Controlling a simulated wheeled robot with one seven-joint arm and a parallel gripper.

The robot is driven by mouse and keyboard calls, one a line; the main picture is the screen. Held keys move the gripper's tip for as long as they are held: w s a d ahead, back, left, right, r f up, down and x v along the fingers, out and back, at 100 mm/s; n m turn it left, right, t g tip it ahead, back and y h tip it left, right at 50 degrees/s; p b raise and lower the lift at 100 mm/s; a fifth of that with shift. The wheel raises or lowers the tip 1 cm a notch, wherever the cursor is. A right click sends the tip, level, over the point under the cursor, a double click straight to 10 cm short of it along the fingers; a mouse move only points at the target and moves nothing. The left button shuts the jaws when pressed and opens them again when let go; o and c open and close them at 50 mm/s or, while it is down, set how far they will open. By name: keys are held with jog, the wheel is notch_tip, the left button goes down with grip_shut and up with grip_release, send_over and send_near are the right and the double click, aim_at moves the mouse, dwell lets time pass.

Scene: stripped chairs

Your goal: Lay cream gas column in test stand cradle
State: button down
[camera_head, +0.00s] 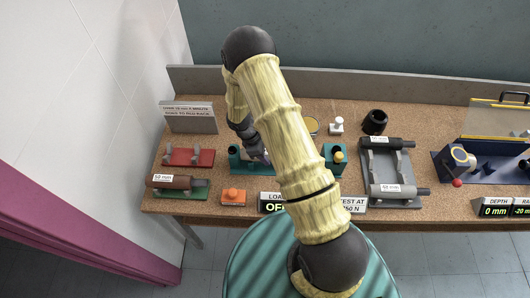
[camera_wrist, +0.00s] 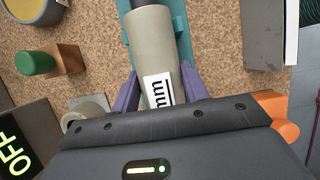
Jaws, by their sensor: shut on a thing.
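The cream gas column (camera_wrist: 155,45) with a white "mm" label is between the purple fingers of my gripper (camera_wrist: 159,92) in the wrist view. My gripper is shut on it. The teal test stand cradle (camera_wrist: 180,22) shows along both sides of the column's far end; I cannot tell whether the column touches it. In the head view the teal stand (camera_head: 237,158) lies partly behind my arm, with its right end block (camera_head: 335,165) showing. My gripper and the column are mostly hidden there by the arm.
A red cradle (camera_head: 190,156) is empty, and a brown column (camera_head: 170,182) lies on a green one. A grey rack (camera_head: 380,165) holds a black and a grey column.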

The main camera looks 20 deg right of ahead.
jog(key=shift+f, duration=0.1)
jog(key=c, duration=0.7)
grip_release()
jog(key=shift+o, duration=0.2)
jog(key=b+v, duration=0.3)
jog(key=v, duration=1.4)
jog(key=shift+r, duration=0.25)
jog(key=s+d+r+m+t+y, duration=0.2)
jog(key=s+d+r+m, duration=0.1)
jog(key=s+m, duration=0.4)
jog(key=s+d+r+m+t+y, duration=0.2)
jog(key=s+r+m, duration=0.4)
jog(key=s, duration=0.3)
jog(key=shift+s+d+m, duration=0.2)
jog(key=shift+d+m, duration=0.45)
jog(key=shift+m, duration=0.05)
